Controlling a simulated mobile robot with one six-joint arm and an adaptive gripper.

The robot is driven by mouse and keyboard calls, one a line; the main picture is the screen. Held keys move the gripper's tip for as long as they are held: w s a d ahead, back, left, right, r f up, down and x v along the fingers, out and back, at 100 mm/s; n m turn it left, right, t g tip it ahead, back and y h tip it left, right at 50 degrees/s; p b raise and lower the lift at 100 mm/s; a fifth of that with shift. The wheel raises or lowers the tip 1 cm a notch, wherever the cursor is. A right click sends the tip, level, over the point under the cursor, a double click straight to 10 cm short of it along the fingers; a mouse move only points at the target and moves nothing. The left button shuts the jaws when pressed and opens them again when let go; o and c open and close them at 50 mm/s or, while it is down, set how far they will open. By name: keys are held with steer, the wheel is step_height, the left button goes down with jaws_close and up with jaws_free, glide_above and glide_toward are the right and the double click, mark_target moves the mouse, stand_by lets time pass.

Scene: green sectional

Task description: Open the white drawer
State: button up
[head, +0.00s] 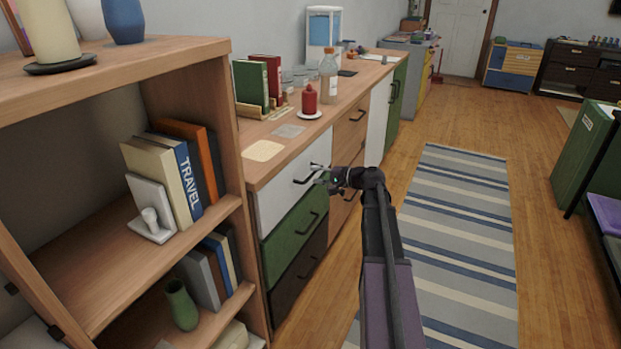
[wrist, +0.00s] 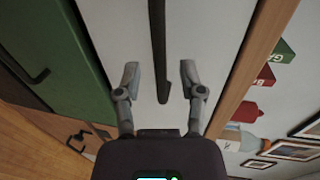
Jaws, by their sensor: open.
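The white drawer (head: 281,194) is the top one of a stack in the wooden-topped cabinet, above a green drawer (head: 293,226). Its front looks flush with the cabinet. Its dark bar handle (head: 306,179) is partly hidden near my gripper (head: 324,178), which is at the right end of the handle. In the wrist view, the white front (wrist: 215,50) fills the middle, and the handle (wrist: 158,45) runs between the two spread fingertips of my gripper (wrist: 161,76). The fingers are open, with a gap on each side of the bar.
A wooden bookshelf (head: 228,130) stands close on the left. The countertop holds books, a red candle (head: 309,100) and a bottle (head: 328,76). A striped rug (head: 455,240) lies on the open floor to the right. A green cabinet (head: 585,155) stands at far right.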

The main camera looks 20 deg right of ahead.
steer(key=shift+x, duration=1.05)
jaws_close()
steer(key=shift+a, duration=0.2)
steer(key=shift+s+d, duration=0.1)
